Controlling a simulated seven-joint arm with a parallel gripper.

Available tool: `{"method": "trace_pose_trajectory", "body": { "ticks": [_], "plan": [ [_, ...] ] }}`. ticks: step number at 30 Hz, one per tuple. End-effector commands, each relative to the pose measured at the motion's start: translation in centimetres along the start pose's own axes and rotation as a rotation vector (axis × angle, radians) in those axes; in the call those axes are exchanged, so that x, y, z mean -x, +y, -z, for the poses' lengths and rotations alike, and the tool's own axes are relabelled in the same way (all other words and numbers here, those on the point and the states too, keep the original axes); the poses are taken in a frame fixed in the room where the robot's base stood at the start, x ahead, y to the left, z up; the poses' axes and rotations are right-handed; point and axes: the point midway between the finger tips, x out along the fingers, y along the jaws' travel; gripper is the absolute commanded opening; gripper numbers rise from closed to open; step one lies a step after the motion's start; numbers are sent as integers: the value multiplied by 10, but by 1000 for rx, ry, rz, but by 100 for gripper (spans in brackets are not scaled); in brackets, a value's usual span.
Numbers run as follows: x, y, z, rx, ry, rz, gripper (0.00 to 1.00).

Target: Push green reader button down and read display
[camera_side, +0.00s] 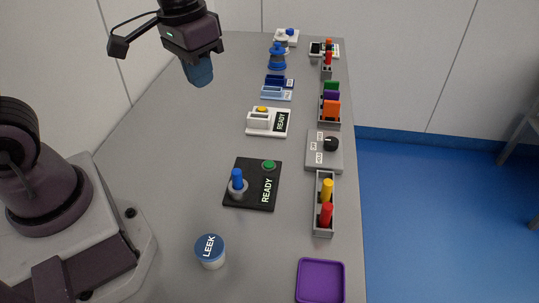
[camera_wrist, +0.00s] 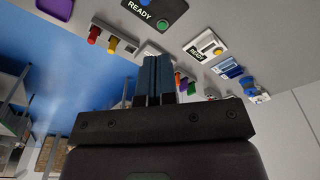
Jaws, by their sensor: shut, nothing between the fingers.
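The black reader (camera_side: 238,200) lies flat on the grey table near the middle. Its green button (camera_side: 269,165) is at the far right corner, and its display (camera_side: 267,189) shows "READY". A blue-topped peg (camera_side: 237,178) stands in a round grey holder on its left side. In the wrist view, the reader (camera_wrist: 143,5) is cut off by the top edge, with its green button (camera_wrist: 163,25) visible. My gripper (camera_side: 201,80) is shut and empty, high above the table, up and left of the reader. Its closed blue fingers (camera_wrist: 155,75) show in the wrist view.
A white reader (camera_side: 285,112) with a yellow button and "READY" stands beyond the black one. A grey knob box (camera_side: 322,160) and a rack (camera_side: 317,221) with yellow and red pegs are at right. A LEEK tub (camera_side: 210,252) and purple tray (camera_side: 320,265) are in front.

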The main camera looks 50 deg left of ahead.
Motion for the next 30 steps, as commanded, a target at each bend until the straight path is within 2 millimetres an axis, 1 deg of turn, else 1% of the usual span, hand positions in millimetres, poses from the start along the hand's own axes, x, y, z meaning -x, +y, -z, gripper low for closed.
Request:
{"method": "trace_pose_trajectory", "body": {
  "ticks": [1,3,5,9,15,18,19,21,25,30],
  "plan": [
    [-12,1,10,24,-33,4,0],
    [-26,3,23,67,-66,10,0],
    [-40,4,33,106,-93,16,0],
    [-75,7,58,210,-148,36,0],
    [-126,11,89,389,-193,69,0],
    [-143,13,107,496,-182,78,0],
    [-144,14,114,535,-168,76,0],
    [-137,15,126,603,-132,66,0],
    [-136,15,127,672,-126,68,0],
    [-136,15,127,686,-126,69,0]
  ]
}}
